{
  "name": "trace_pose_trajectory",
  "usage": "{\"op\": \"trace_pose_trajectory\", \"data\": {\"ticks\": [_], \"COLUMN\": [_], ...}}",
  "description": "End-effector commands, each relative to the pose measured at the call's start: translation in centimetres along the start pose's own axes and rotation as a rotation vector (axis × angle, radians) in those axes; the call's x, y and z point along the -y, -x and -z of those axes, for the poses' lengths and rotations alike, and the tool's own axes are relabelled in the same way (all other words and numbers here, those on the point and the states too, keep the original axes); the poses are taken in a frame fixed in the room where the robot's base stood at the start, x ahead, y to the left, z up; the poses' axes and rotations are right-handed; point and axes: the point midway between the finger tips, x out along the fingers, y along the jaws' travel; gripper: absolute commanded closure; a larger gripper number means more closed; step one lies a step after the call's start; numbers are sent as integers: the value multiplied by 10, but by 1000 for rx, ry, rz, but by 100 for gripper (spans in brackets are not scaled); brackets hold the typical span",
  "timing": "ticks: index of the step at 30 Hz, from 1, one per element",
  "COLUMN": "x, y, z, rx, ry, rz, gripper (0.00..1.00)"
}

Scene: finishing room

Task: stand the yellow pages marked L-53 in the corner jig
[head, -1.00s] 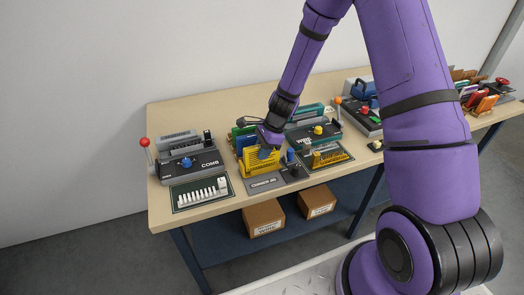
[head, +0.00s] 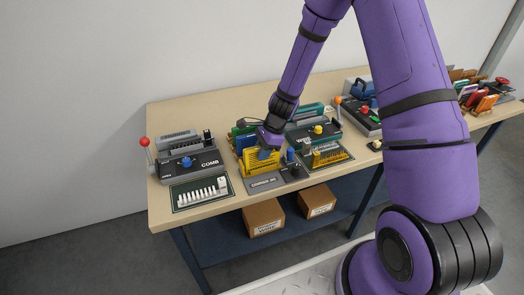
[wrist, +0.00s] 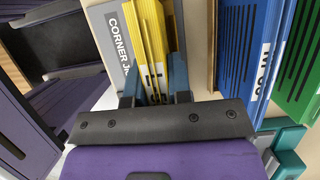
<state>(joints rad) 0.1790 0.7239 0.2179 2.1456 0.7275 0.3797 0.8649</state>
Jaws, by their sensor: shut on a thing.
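The yellow pages (head: 260,163) are upright between the blue fingers of my gripper (head: 268,152), directly over or in the corner jig. In the wrist view the gripper (wrist: 155,88) is shut on the yellow pages (wrist: 151,35), and a white label shows between the fingers, mostly covered. The corner jig (head: 264,183) is a grey plate at the table's front edge; its lettering shows beside the pages in the wrist view (wrist: 112,35). I cannot tell whether the pages' lower edge rests on the jig.
Blue pages (wrist: 258,50) and green pages (wrist: 302,70) stand close by the gripper. A comb machine (head: 190,163) with a red-knobbed lever is left, and a wire machine (head: 312,135) is right. Cartons (head: 263,217) sit on the shelf below. The table's left back is bare.

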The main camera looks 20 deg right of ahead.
Motion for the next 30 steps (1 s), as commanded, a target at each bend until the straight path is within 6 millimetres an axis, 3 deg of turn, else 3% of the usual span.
{"op": "trace_pose_trajectory", "data": {"ticks": [10, 11, 12, 20, 30], "x": [0, 0, 0, 0, 0], "y": [-5, -5, -5, -4, 16], "z": [2, 2, 2, 2, 2], "rx": [0, 0, 0, 0, -1], "ry": [-1, -1, 0, 0, 1], "rz": [1, 1, 1, 0, 1], "gripper": [100, 74, 70, 70, 70]}}
